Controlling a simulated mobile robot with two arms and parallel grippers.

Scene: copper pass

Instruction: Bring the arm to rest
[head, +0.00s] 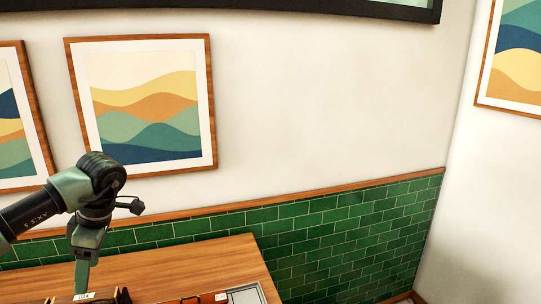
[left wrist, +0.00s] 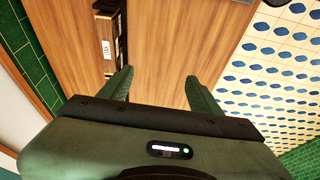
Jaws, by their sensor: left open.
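My left gripper (head: 82,272) hangs at the lower left of the head view, pointing down over the wooden counter (head: 200,262). In the left wrist view its two fingers stand wide apart, and the left gripper (left wrist: 160,80) is open with nothing between the fingers. The bare wood of the counter (left wrist: 170,40) shows behind them. My right gripper is in neither view.
A labelled wooden box (left wrist: 108,35) lies on the counter near the left finger. A tray (head: 243,295) is cut off at the head view's bottom edge. Green wall tiles (head: 340,235) and framed pictures (head: 145,105) are behind. Patterned floor tiles (left wrist: 270,75) lie beyond the counter's edge.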

